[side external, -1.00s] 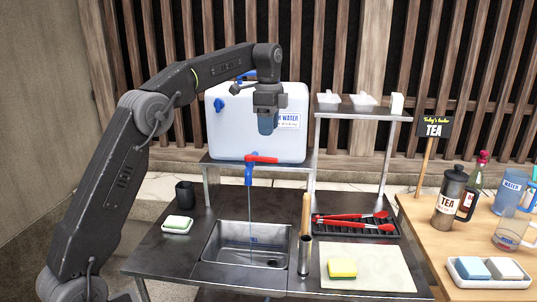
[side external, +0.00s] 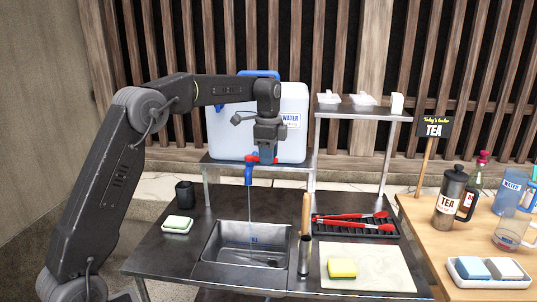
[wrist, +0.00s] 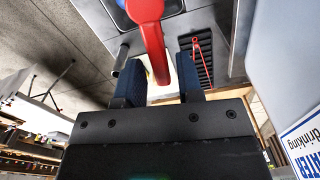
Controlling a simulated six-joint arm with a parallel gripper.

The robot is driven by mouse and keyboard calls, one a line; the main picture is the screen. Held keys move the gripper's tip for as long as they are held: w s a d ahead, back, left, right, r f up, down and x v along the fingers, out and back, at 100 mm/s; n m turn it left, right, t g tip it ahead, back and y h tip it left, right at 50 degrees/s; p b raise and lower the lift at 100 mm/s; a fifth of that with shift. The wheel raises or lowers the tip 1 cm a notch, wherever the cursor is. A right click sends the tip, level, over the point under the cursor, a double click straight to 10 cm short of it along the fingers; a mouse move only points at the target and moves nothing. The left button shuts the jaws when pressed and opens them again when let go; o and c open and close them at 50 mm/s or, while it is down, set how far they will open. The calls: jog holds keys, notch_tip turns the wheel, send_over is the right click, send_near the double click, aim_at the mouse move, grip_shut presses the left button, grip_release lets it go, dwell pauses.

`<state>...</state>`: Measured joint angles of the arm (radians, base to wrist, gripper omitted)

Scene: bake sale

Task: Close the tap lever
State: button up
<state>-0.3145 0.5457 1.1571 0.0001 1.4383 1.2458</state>
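The red tap lever (side external: 250,160) sits on the blue tap (side external: 248,178) at the front of the white water container (side external: 232,130). A thin stream of water falls from the tap into the sink (side external: 225,240). My gripper (side external: 265,158) is down at the lever, hiding part of it. In the wrist view the lever (wrist: 150,35) reaches from the top edge toward the space between the two dark blue fingers of my gripper (wrist: 160,88). The fingers are apart, with gaps beside the lever's end; I cannot tell whether either touches it.
The container stands on a metal shelf (side external: 215,165) behind the sink. Red tongs (side external: 350,217) lie on a black rack at right, and a yellow sponge (side external: 342,267) lies on a pale board (side external: 385,270). A raised rack (side external: 365,113) stands right of the container.

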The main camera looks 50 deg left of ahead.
grip_shut()
jog(key=shift+w+a+n, duration=0.3)
jog(key=shift+w+n, duration=0.05)
jog(key=shift+n, duration=0.55)
jog(key=shift+o, duration=1)
grip_release()
notch_tip(320, 180, up, 12)
